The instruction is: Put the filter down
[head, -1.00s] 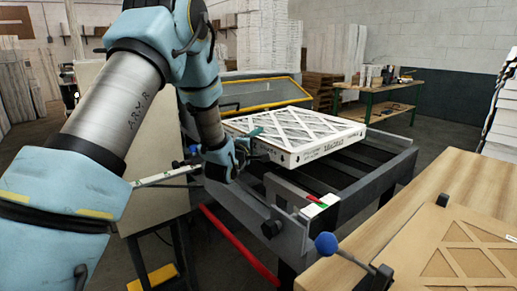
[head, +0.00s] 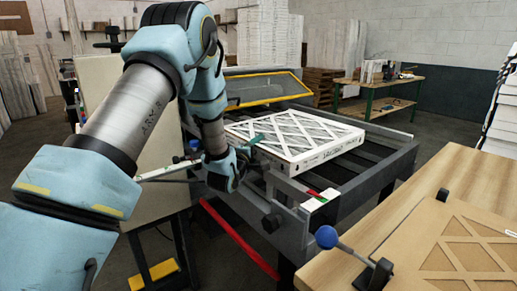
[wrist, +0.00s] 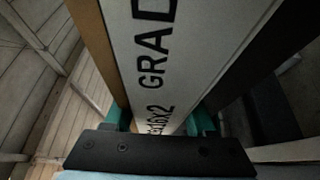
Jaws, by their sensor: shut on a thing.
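The filter (head: 300,134) is a flat white-framed panel with a white lattice top and dark print on its side. It lies level over the dark slatted conveyor (head: 385,152) in the head view. My gripper (head: 254,146) is at its near left edge, shut on the frame. In the wrist view the printed side of the filter (wrist: 152,60) runs between the green fingers of my gripper (wrist: 160,120), one on each side. The underside is hidden, so I cannot tell whether it fully touches the slats.
A green-legged workbench (head: 375,84) stands farther back.

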